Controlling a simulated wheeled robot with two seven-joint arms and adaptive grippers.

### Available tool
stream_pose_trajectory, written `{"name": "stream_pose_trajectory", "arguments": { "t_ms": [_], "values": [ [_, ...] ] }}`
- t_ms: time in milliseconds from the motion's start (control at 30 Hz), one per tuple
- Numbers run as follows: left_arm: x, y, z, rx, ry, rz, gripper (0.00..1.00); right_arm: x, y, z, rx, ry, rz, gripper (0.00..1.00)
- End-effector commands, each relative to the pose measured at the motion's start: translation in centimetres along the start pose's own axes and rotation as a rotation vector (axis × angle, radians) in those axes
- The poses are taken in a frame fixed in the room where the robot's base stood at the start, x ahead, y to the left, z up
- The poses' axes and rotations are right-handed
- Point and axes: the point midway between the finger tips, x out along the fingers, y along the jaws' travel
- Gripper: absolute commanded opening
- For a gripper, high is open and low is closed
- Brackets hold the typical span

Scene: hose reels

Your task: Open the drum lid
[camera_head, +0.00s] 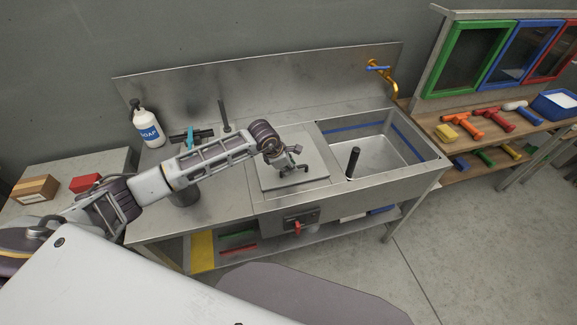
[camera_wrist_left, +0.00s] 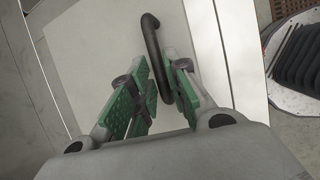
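A pale square lid panel (camera_head: 274,178) lies flat on the steel counter, left of the sink basin. In the left wrist view the lid (camera_wrist_left: 92,52) fills the middle, with a bent black handle (camera_wrist_left: 152,38) standing on it. My left gripper (camera_head: 293,164) is low over the lid and hides most of the handle in the head view. In the left wrist view the green-padded fingers (camera_wrist_left: 163,85) stand on either side of the handle's lower part. Whether both pads press on it is unclear. My right gripper is not in view.
The sink basin (camera_head: 375,155) holds an upright black post (camera_head: 352,162). A gold tap (camera_head: 386,78) stands behind it. A soap bottle (camera_head: 147,127) and a dark rod (camera_head: 223,115) stand at the counter's back left. A tool bench (camera_head: 445,115) is at right.

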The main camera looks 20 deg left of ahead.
Motion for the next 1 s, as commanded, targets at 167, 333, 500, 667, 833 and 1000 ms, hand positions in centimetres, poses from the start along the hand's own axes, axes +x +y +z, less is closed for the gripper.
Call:
{"name": "stream_pose_trajectory", "arguments": {
  "t_ms": [167,333,500,667,833,1000],
  "values": [
    [0.0,0.0,0.0,0.0,0.0,0.0,0.0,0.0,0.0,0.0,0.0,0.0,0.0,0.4],
    [0.0,0.0,0.0,0.0,0.0,0.0,0.0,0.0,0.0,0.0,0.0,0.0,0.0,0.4],
    [-0.1,0.1,0.1,-0.001,0.0,-0.001,0.0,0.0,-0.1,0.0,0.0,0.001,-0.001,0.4],
    [-0.3,0.5,0.3,-0.005,0.0,-0.01,0.0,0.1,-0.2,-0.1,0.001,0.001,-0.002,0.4],
    [-0.7,1.2,0.9,-0.018,-0.002,-0.036,0.0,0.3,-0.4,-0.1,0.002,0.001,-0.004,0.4],
    [-1.4,2.3,1.7,-0.036,-0.003,-0.078,0.0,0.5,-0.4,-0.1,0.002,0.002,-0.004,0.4]
  ]
}}
